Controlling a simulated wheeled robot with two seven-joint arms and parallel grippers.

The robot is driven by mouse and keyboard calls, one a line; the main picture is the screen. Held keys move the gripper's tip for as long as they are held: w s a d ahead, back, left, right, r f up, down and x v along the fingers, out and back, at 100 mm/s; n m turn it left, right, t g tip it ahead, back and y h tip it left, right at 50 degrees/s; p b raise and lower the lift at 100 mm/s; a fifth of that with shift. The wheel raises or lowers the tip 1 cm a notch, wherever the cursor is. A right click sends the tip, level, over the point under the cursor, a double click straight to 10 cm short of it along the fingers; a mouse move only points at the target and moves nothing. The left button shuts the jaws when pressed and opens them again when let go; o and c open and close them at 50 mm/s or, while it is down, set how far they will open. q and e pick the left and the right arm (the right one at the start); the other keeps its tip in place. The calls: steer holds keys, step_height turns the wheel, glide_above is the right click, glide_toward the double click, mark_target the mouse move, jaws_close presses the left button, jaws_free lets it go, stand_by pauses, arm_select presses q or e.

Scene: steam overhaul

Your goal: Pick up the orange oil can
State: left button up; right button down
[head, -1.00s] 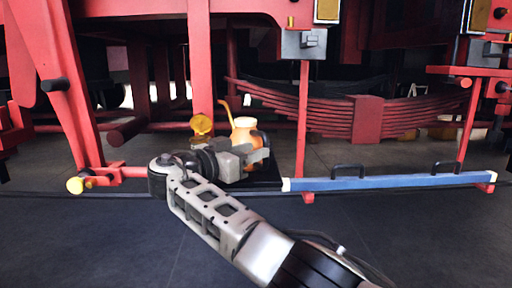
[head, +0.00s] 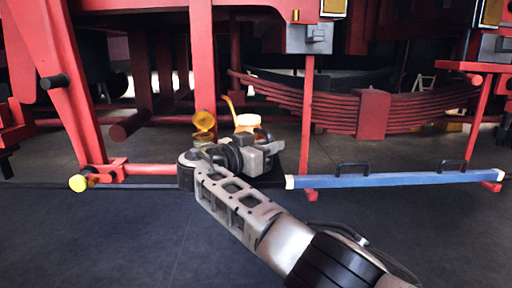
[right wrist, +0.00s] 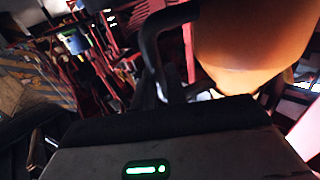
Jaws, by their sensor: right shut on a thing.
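The orange oil can (head: 246,121) stands upright in the head view, with a pale top and a thin orange spout rising on its left. My right gripper (head: 268,150) is in front of its lower body and hides that part. In the right wrist view the can's rounded orange body (right wrist: 255,40) fills the upper right, close to the gripper, with a dark curved handle (right wrist: 153,50) beside it. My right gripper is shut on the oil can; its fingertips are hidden. My left gripper is not in view.
A yellow lamp-like object (head: 204,121) stands just left of the can. A blue bar with black handles (head: 390,181) lies to the right. Red frame posts (head: 307,120) and a leaf spring (head: 372,112) surround the spot. The dark floor in front is clear.

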mark_target(270, 135)
steer(key=shift+r, duration=0.6)
step_height(270, 135, up, 2)
steer(key=shift+r, duration=0.15)
steer(key=s+a+r, duration=0.1)
steer(key=s+r, duration=0.8)
steer(key=s, duration=0.5)
steer(key=shift+r, duration=0.25)
